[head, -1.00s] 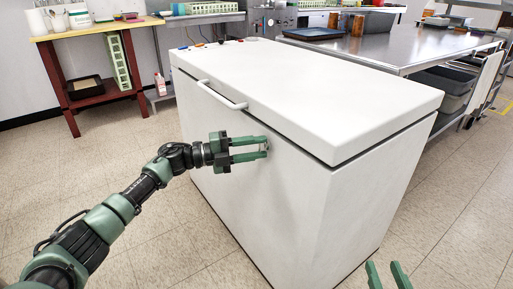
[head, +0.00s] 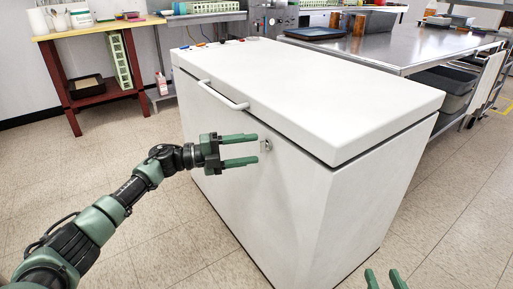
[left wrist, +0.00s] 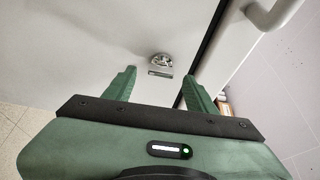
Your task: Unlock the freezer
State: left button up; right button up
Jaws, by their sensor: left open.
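The white chest freezer (head: 300,85) stands in the middle of the head view with its lid down. A white handle (head: 222,95) is on the lid's front edge. A small metal lock (head: 266,145) sits on the front face below the lid. It also shows in the left wrist view (left wrist: 160,60), with a small dark-edged metal piece just beside it. My left gripper (head: 257,152) is open and empty, its fingers pointing at the lock and apart from it. My right gripper (head: 383,280) shows only by its fingertips at the bottom edge, spread apart.
A steel table (head: 410,52) stands behind the freezer with a dark tray (head: 315,33) on it. A wooden-topped red table (head: 100,28) is at the back left. Small coloured items lie on the freezer lid's far left corner. The tiled floor at left is clear.

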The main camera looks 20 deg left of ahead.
pick_arm(q)
jog(key=v, duration=0.5)
pick_arm(e)
jog(key=f, duration=0.1)
jog(key=s+g, duration=0.1)
jog(key=f, duration=0.1)
jog(key=shift+s+d+f+g+h, duration=0.15)
jog(key=shift+d+f+g+h, duration=0.2)
jog(key=shift+d+g+h, duration=0.05)
